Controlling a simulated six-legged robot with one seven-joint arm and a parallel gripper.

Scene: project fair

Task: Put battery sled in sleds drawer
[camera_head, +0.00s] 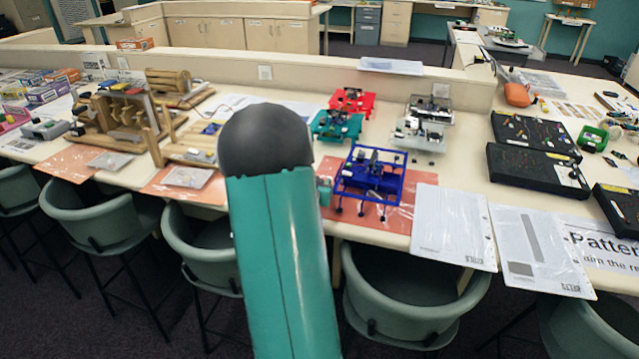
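I cannot pick out a battery sled for certain. A blue open frame with parts on it (369,182) stands on an orange mat at the front of the bench. A red frame (352,102), a teal frame (337,125) and grey-white frames (421,130) stand behind it. I see no drawer that is clearly for sleds. My teal arm with its dark rounded joint rises in front of the bench and hides part of it. My gripper's fingers do not show.
Wooden models (125,120) stand on the bench at left. Black cases (538,172) are at right, and plastic-covered sheets (453,225) lie at the front edge. Green chairs (412,290) line the front. A grey drawer cabinet (367,25) stands far back.

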